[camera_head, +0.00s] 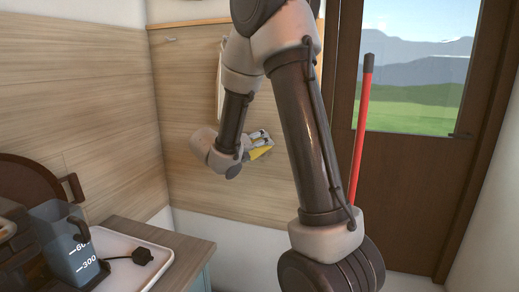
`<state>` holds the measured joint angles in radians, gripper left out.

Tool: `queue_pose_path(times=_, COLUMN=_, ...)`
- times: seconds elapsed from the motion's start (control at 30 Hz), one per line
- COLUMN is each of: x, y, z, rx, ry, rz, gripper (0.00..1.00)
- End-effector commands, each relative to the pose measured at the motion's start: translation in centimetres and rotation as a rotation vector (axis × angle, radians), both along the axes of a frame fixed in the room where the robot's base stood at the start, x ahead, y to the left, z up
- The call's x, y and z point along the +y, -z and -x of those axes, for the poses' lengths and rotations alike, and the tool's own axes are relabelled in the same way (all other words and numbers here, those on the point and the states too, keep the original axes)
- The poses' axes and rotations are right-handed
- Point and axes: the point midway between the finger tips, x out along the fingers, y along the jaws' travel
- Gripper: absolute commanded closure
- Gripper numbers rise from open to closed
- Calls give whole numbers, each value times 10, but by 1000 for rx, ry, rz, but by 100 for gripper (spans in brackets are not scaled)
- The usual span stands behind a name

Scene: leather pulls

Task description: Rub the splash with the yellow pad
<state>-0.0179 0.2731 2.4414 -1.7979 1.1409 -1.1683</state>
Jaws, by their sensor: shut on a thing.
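My gripper (262,138) is near the wood-panelled back wall, left of the middle of the view. It is shut on the yellow pad (261,153), which shows as a small yellow patch beside the fingers. My own arm covers much of the middle of the view. I cannot make out the splash. I cannot tell whether the pad touches the wall.
A counter (187,246) at the lower left bears a white tray (153,249) with a black plug (143,257) and a measuring jug (68,240). A red pole (360,130) stands upright before the brown door (418,190). A pale hanging item (220,85) is behind my arm.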

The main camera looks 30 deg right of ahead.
Motion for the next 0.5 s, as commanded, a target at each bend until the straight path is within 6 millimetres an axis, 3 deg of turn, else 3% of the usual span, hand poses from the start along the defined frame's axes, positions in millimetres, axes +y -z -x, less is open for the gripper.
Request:
queue_pose_path(times=0.3, x=21, y=0, z=-25, rx=-2, ry=-4, rz=-1, gripper=30)
queue_pose_path(times=0.5, x=25, y=-2, z=-30, rx=-3, ry=-1, rz=0, gripper=30)
